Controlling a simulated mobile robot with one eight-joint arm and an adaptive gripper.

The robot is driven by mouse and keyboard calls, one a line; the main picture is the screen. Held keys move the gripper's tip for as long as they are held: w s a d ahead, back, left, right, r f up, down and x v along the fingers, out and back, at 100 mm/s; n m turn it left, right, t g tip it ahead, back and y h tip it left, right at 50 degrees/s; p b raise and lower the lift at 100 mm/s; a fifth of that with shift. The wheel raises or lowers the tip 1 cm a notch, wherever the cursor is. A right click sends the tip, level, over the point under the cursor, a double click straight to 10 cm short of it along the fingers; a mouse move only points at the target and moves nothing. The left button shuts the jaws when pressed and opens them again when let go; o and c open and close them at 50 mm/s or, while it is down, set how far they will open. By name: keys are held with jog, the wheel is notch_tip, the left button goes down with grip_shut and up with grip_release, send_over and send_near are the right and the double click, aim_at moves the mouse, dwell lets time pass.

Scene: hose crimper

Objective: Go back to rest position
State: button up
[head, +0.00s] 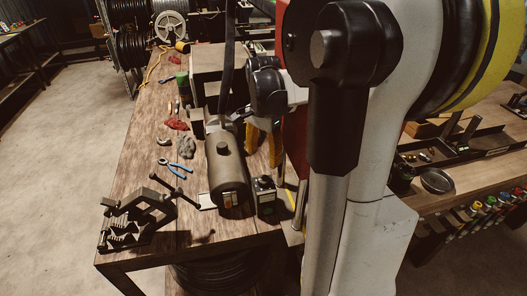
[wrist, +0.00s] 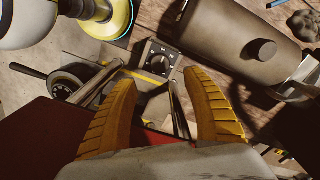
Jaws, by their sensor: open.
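My gripper (wrist: 160,90) is open, with its two ribbed yellow fingers apart and nothing between them. In the head view my gripper (head: 263,146) is partly hidden by my arm and sits just right of the grey cylindrical machine body (head: 226,168). In the wrist view that cylinder (wrist: 235,40), with a dark knob on it, lies beyond the right finger. A small control box with a dial (wrist: 158,60) shows beyond and between the fingertips; it also shows in the head view (head: 265,194) beside the cylinder's near end.
The wooden workbench (head: 135,185) carries a black vise (head: 140,222), blue pliers (head: 175,167) and red rags (head: 177,124). Hose reels (head: 170,27) stand at the back. A second bench (head: 455,190) with a dark tray is at right. Open floor (head: 60,160) lies at left.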

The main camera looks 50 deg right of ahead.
jog(key=shift+r, duration=0.8)
jog(key=s+a+f+n+t+b, duration=0.1)
jog(key=a+f+n+t+b, duration=0.1)
jog(key=a+n, duration=0.4)
jog(key=s+a+f+n+t+b, duration=0.2)
jog(key=a+f+n+b, duration=0.3)
jog(key=a, duration=0.6)
jog(key=s+a+f+n+t+b, duration=0.2)
jog(key=a+f+n+t+b, duration=0.1)
jog(key=a+n+b, duration=0.3)
jog(key=shift+s+a+f+n+b, duration=0.3)
jog(key=shift+a+b, duration=0.45)
jog(key=shift+a, duration=0.45)
jog(key=shift+d, duration=0.1)
